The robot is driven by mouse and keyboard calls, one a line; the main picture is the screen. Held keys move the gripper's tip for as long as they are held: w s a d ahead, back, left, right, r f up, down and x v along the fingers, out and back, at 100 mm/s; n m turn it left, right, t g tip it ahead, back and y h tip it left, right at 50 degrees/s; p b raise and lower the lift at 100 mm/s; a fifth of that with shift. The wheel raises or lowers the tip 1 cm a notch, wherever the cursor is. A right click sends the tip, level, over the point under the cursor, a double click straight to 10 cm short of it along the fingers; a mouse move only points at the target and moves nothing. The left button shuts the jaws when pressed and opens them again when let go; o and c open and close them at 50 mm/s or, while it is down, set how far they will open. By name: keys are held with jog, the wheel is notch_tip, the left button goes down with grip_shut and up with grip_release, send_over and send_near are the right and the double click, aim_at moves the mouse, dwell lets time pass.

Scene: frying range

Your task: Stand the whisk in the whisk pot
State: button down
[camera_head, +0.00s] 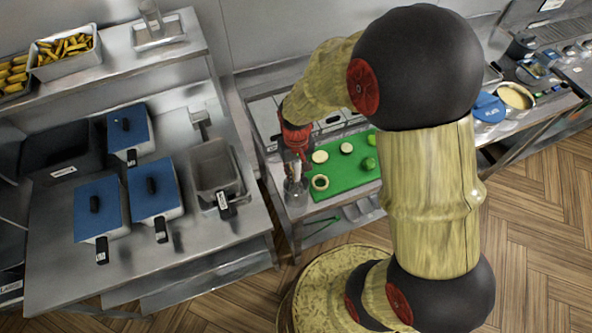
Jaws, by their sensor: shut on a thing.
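My gripper (296,158), red and small in the picture, points down over the front left corner of the middle counter. It is shut on a thin upright thing that looks like the whisk, mostly hidden by the fingers. Directly below the fingers stands a small grey, shiny vessel (295,193), which looks like the whisk pot. It is left of the green board. I cannot tell whether the whisk's lower end is inside the pot or above it.
A green cutting board (338,190) with cut vegetable pieces lies close right of the gripper. A fryer (240,235) with blue-lidded baskets and one grey basket (213,165) stands left. A shelf with food trays (65,48) is upper left. Pots (515,97) stand at right.

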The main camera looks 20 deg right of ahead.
jog(key=shift+f, duration=0.3)
jog(key=c, duration=1.6)
grip_release()
jog(key=shift+o, duration=0.2)
notch_tip(320, 180, up, 12)
jog(key=shift+r, duration=0.1)
jog(key=shift+s, duration=0.1)
